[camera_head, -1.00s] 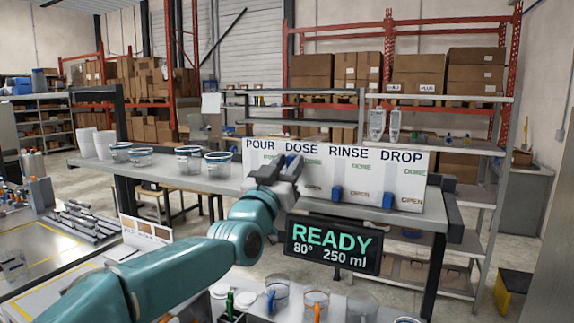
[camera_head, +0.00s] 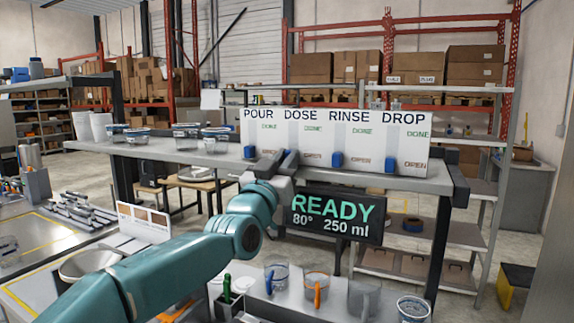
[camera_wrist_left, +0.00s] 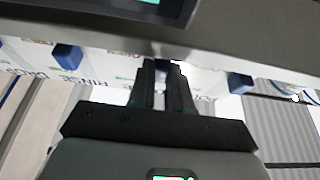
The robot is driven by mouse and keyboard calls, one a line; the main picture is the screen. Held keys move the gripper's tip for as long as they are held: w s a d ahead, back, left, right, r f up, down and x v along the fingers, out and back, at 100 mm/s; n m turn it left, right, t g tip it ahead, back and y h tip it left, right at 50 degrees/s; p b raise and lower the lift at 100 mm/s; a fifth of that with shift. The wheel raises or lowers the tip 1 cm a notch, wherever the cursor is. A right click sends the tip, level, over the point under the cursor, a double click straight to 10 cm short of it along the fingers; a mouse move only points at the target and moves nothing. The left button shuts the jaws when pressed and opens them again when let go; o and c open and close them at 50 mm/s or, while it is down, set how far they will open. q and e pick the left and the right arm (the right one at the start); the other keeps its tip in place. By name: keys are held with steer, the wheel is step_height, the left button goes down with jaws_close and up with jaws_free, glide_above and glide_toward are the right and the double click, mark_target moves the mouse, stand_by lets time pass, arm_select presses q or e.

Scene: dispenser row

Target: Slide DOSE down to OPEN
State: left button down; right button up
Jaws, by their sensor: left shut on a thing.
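The white panel (camera_head: 350,122) on the shelf carries the labels POUR, DOSE, RINSE and DROP, with green DONE above and brown OPEN below in the columns. My left gripper (camera_head: 278,161) is at the lower part of the DOSE column, shut on the blue DOSE slider, about level with OPEN. The fingers hide most of that slider. In the left wrist view the panel appears upside down, and the fingers (camera_wrist_left: 166,82) stand between two other blue sliders. The POUR slider (camera_head: 249,152), RINSE slider (camera_head: 336,160) and DROP slider (camera_head: 391,167) sit low. My right gripper is not in view.
A READY display (camera_head: 331,216) hangs just below the shelf edge, close to my left wrist. Clear cups (camera_head: 187,137) stand on the shelf left of the panel. More cups (camera_head: 316,285) stand on the lower bench in front.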

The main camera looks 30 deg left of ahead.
arm_select(q)
steer(key=shift+f, duration=0.15)
steer(key=c, duration=1.4)
jaws_free()
steer(key=o, duration=0.4)
steer(key=shift+s, duration=0.15)
steer(key=shift+c, duration=0.2)
steer(key=b+v, duration=0.6)
steer(key=v, duration=1)
steer(key=shift+s, duration=0.2)
steer(key=shift+s, duration=0.1)
